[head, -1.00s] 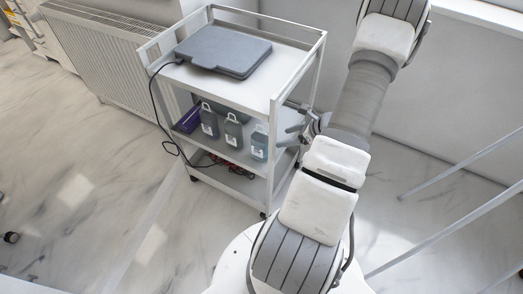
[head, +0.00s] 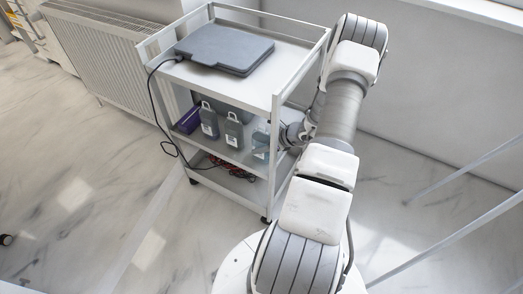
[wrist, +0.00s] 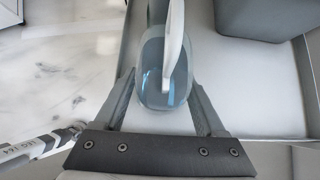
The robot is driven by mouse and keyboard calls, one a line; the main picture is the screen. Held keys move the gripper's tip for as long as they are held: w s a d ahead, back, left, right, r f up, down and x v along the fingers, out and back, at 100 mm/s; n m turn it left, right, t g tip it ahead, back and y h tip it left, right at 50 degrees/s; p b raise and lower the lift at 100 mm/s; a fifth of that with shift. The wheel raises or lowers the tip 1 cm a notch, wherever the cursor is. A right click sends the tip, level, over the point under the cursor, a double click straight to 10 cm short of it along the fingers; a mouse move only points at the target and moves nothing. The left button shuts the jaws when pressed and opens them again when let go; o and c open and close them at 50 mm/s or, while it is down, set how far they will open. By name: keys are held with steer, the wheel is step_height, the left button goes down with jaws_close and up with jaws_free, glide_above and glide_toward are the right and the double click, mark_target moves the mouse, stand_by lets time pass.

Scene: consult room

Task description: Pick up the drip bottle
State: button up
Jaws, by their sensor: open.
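Several drip-type bottles stand on the trolley's middle shelf in the head view. The rightmost, a clear blue drip bottle (head: 261,141), stands beside the front corner post, which partly covers it. In the wrist view the clear blue bottle (wrist: 154,88) shows from above, with a pale hanger loop at its top. My gripper (wrist: 163,82) is open, with one finger on each side of the bottle. I cannot tell whether either finger touches it. In the head view the fingers are mostly hidden by the post and bottle.
The white trolley (head: 224,82) has a grey closed device (head: 225,48) on top. Two grey bottles (head: 209,121) (head: 234,130) and a purple box (head: 188,121) share the middle shelf. A black cable hangs at the left. Red and black cables (head: 231,167) lie on the bottom shelf. A radiator (head: 105,58) stands behind.

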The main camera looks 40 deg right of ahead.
steer(key=shift+w+f, duration=0.15)
jaws_close()
stand_by(0.4)
